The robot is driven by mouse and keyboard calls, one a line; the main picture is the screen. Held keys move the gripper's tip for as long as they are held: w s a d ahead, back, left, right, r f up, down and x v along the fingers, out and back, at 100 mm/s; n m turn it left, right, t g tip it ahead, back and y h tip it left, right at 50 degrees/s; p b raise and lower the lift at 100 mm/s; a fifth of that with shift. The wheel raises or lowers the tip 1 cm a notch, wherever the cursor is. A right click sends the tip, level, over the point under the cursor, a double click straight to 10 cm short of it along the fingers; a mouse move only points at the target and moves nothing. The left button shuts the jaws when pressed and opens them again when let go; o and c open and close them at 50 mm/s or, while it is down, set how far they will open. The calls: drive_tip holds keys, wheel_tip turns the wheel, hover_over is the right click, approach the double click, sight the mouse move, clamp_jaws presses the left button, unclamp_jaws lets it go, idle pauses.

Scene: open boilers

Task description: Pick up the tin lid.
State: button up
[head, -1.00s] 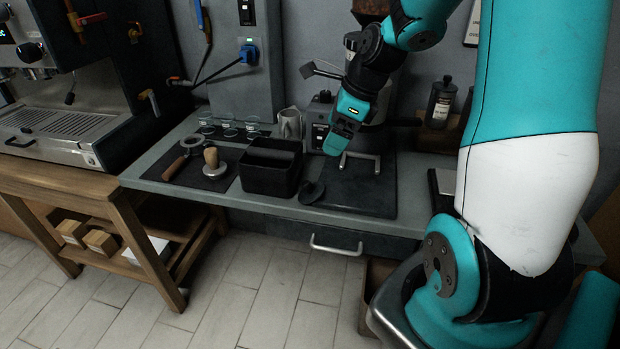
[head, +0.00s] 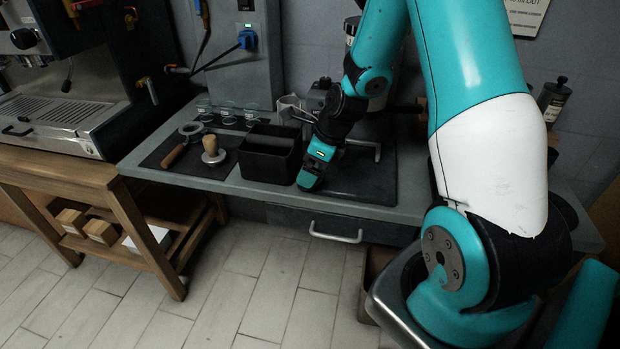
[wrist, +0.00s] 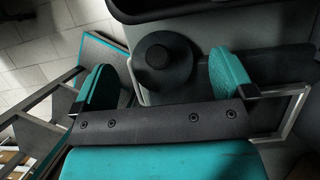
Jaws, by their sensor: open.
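The tin lid (wrist: 165,62) appears to be the dark round piece with a raised knob in the wrist view. It lies between the two teal fingers of my gripper (wrist: 164,82), with gaps showing on both sides. My gripper is open and holds nothing. In the head view my gripper (head: 311,180) is low over the counter, just right of the black bin, and hides the lid there. I cannot tell from the wrist view how far the fingertips are above the counter.
The black open bin (head: 268,168) stands close on the left, its rim showing in the wrist view (wrist: 190,10). A wooden-handled tamper (head: 212,152) and small glasses (head: 228,115) are farther left. A dark mat (head: 372,190) lies right. The counter's front edge is near, with a drawer handle (head: 336,237) below.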

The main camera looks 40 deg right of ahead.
drive_tip(key=shift+x, duration=1.5)
drive_tip(key=shift+r, duration=0.1)
drive_tip(key=c, duration=0.8)
wheel_tip(320, 180, up, 20)
drive_tip(key=shift+f+p, duration=0.1)
drive_tip(key=shift+p, duration=0.75)
